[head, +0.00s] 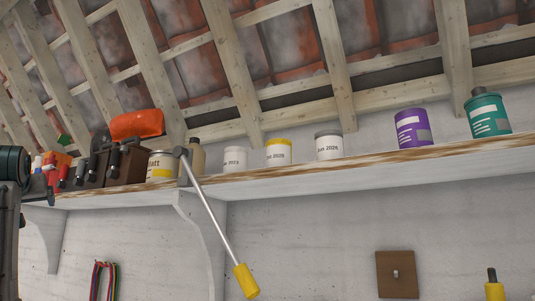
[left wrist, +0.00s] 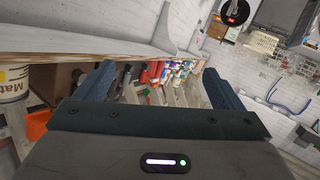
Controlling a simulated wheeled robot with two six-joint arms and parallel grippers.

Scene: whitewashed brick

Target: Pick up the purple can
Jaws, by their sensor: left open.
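The purple can (head: 413,128) with white markings and a grey label patch stands upright on the high shelf, right of centre in the head view. A teal bottle (head: 488,114) with a dark cap stands close to its right. I do not see the purple can in the left wrist view. My left gripper (left wrist: 158,70) shows in the left wrist view with its two fingers wide apart and nothing between them. A dark part of my arm shows at the left edge of the head view, far from the can. My right gripper is not in view.
The wooden shelf (head: 300,174) also holds several pale cans (head: 329,146), a beige bottle (head: 196,157), a Matt paint tin (head: 161,167) and a dark tool holder (head: 118,165). A yellow-handled tool (head: 245,281) hangs over the edge. Sloping rafters (head: 229,70) are close above.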

